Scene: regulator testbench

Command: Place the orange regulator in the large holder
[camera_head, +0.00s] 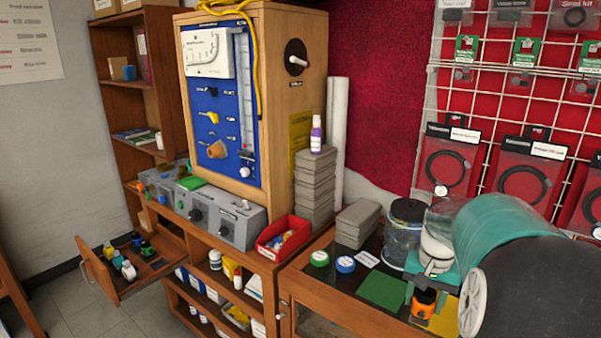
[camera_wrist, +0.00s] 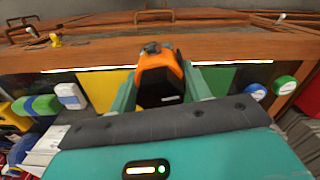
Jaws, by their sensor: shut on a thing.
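The orange regulator (camera_wrist: 160,66), with a dark lower part, sits between the two teal fingers of my gripper (camera_wrist: 160,90) in the wrist view. My gripper is shut on it. In the head view the regulator (camera_head: 425,303) shows at the lower right, below my gripper (camera_head: 423,291) and in front of the bench top with the green and yellow mats. I cannot tell whether it touches the bench. The large holder cannot be made out for certain in either view.
Near the regulator lie a green mat (camera_head: 383,290), a yellow mat (camera_head: 443,318), a blue-lidded tin (camera_head: 345,264) and a green-lidded tin (camera_head: 319,258). A clear jar (camera_head: 404,232) stands behind. A red bin (camera_head: 284,237) and an open drawer (camera_head: 137,264) with small parts are further left.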

